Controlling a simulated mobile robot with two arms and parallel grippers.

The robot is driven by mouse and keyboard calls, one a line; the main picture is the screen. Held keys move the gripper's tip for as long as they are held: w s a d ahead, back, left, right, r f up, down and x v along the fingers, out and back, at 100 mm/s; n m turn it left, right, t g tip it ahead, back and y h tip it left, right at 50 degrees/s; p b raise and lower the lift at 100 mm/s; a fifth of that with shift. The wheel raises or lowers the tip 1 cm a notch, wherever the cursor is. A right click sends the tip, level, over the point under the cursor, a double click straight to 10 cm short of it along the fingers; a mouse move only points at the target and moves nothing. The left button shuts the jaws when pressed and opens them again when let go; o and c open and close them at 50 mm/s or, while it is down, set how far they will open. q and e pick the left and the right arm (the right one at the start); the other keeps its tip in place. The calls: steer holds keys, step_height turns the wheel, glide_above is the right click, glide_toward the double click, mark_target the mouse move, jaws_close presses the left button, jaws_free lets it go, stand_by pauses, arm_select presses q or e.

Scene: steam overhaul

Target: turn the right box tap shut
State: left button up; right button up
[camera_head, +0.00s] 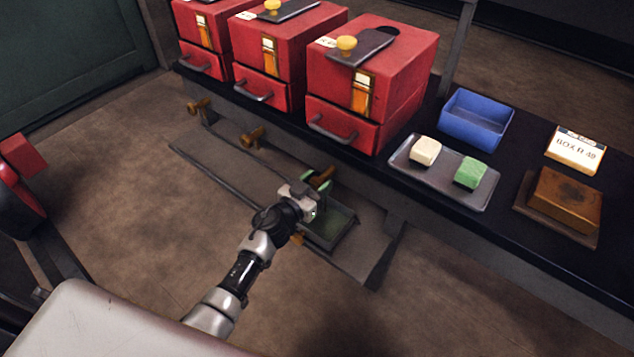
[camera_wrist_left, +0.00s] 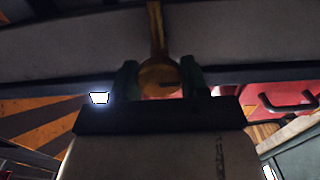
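The right box tap (camera_head: 323,177) is a brass tap under the bench edge, below the rightmost red box (camera_head: 398,82). My left gripper (camera_head: 318,186) reaches it from the front, with a green finger on either side of it. In the left wrist view, the tap's round brass end (camera_wrist_left: 160,77) sits between the two dark green fingers (camera_wrist_left: 160,82), with no clear gap on either side. A brass stem runs up from it. The gripper hides part of the tap in the head view. My right gripper is not in view.
Two more brass taps, the middle one (camera_head: 253,138) and the left one (camera_head: 200,106), stick out along the bench. A dark tray (camera_head: 346,232) lies below my gripper. A blue bin (camera_head: 477,119) and a grey tray (camera_head: 484,201) with two blocks stand on the bench.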

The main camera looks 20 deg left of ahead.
arm_select(q)
steer(key=shift+c, duration=0.7)
